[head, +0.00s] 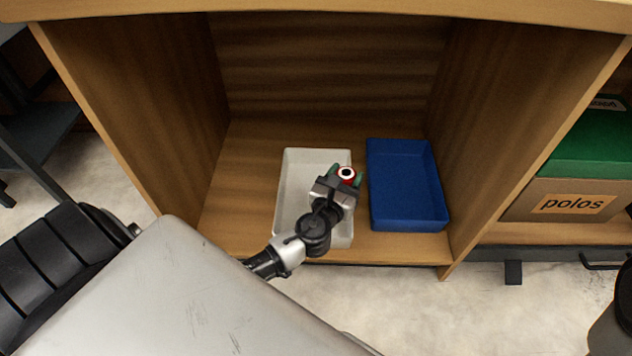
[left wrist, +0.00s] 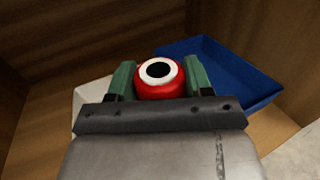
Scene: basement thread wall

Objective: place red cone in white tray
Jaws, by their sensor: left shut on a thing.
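The red cone (head: 346,174) has a white ring and a dark hole at its top. My left gripper (head: 346,178) is shut on it, over the right part of the white tray (head: 295,178). In the left wrist view the cone (left wrist: 160,80) sits between the two green fingers of the left gripper (left wrist: 158,82). The white tray (left wrist: 90,97) shows only in part there, behind the gripper. How high the cone is above the tray I cannot tell. My right gripper is not in view.
A blue tray (head: 405,185) stands right of the white tray in the same wooden cubby. The cubby has a left wall (head: 150,110) and a right wall (head: 490,120). A box labelled polos (head: 573,204) stands in the compartment to the right.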

